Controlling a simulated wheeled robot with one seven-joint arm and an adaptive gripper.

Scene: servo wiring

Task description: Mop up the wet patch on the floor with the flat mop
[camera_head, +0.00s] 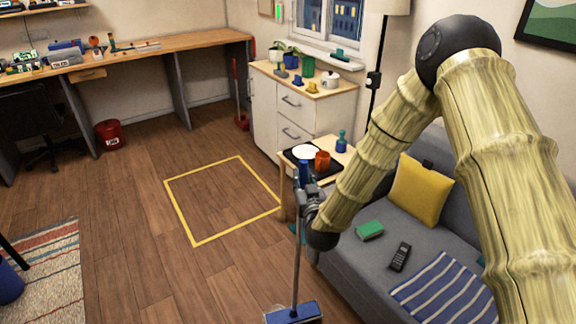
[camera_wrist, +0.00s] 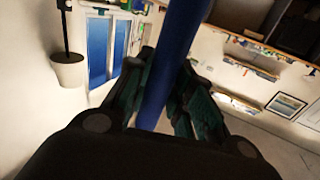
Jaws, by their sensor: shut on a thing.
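The flat mop has a blue grip, a thin grey shaft (camera_head: 297,262) and a flat blue head (camera_head: 292,314) at the bottom edge of the head view. My gripper (camera_head: 306,192) is shut around the upper part of its handle, and the shaft stands nearly upright. In the wrist view the blue handle (camera_wrist: 180,50) runs between the dark fingers of my gripper (camera_wrist: 163,95). The head appears at floor level, but I cannot tell whether it touches. A faint pale sheen lies beside the head; I cannot tell for sure whether it is the wet patch.
A yellow-taped square (camera_head: 204,242) marks bare wooden floor left of the mop. A striped rug (camera_head: 50,275) lies at left. The floor between is clear.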

